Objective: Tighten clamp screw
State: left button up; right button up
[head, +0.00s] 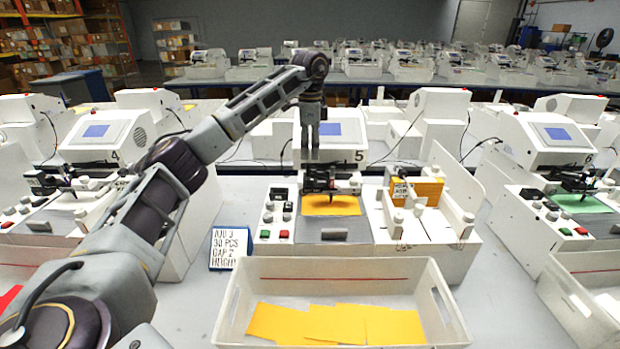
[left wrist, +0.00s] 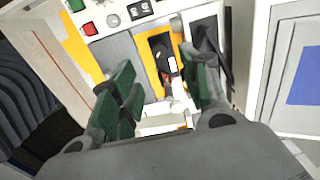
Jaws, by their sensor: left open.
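Plotter 5 (head: 338,150) stands in the middle of the head view, with a dark pen carriage (head: 343,188) over a yellow card (head: 330,206). A small pale knob (head: 356,187) sits at the carriage's right end; I cannot tell if it is the clamp screw. My left gripper (left wrist: 160,78) is open, its green-padded fingers apart on either side of the dark pen holder (left wrist: 163,55) in the left wrist view. Nothing is visibly gripped. My right gripper is not in view.
A white bin (head: 342,270) with yellow cards stands in front. A sign (head: 229,248) stands left of the plotter. A control panel with red and green buttons (head: 274,234) lies left of the card, and a yellow stack (head: 418,188) right. Plotters 4 (head: 95,135) and 6 (head: 555,137) flank it.

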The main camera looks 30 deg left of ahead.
pick_arm(q)
send_over(310, 179)
notch_tip(310, 179, down, 5)
jog(key=shift+w+a+r, duration=0.1)
jog(key=shift+r, duration=0.05)
notch_tip(310, 179, down, 5)
jog(key=shift+c, duration=0.6)
jog(key=c, duration=0.5)
grip_shut()
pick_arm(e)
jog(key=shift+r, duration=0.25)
